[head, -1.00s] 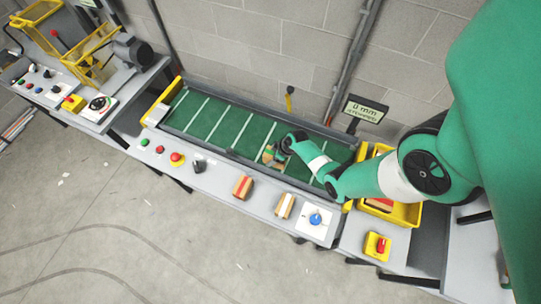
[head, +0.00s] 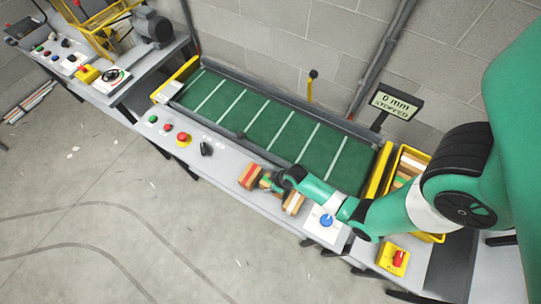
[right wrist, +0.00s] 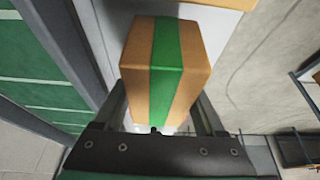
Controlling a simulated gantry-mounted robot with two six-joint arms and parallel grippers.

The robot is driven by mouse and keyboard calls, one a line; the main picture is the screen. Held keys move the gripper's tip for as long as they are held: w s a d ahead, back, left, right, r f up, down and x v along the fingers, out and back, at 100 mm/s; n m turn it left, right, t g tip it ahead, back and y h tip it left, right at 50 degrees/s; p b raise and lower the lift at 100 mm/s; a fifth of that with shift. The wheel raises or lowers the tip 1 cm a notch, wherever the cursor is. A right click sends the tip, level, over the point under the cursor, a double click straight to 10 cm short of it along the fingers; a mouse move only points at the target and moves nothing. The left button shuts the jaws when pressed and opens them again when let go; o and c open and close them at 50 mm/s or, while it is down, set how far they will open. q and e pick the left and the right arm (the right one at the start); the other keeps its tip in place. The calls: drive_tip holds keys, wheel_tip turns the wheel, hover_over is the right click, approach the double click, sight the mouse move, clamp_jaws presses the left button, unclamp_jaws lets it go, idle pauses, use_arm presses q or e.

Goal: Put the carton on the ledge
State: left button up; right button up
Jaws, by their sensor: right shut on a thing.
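A brown carton with a green stripe (right wrist: 166,62) fills the middle of the right wrist view. My right gripper (right wrist: 160,110) is shut on it, with a finger on each side. In the head view the carton (head: 266,183) is small and partly hidden by my right gripper (head: 276,183). It is at the grey ledge (head: 225,167) in front of the green belt, between two other cartons. I cannot tell whether it touches the ledge or hangs just above it. My left gripper is not in view.
A red-striped carton (head: 249,176) and a white-striped carton (head: 293,202) stand close on either side. A blue knob (head: 326,221), buttons (head: 183,138) and a black switch (head: 206,149) are also on the ledge. The belt (head: 270,125) looks clear. A yellow bin (head: 408,160) holds cartons.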

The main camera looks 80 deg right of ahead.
drive_tip(key=shift+w+a+f+b, duration=0.15)
drive_tip(key=shift+f+b, duration=0.3)
drive_tip(key=shift+f, duration=0.45)
drive_tip(key=shift+s+a+f+b, duration=0.1)
drive_tip(key=shift+f+b, duration=0.35)
drive_tip(key=shift+f, duration=0.4)
drive_tip(key=shift+f, duration=0.15)
drive_tip(key=o, duration=1.6)
drive_tip(key=shift+c, duration=0.2)
drive_tip(key=p+v, duration=0.9)
drive_tip(key=v, duration=0.3)
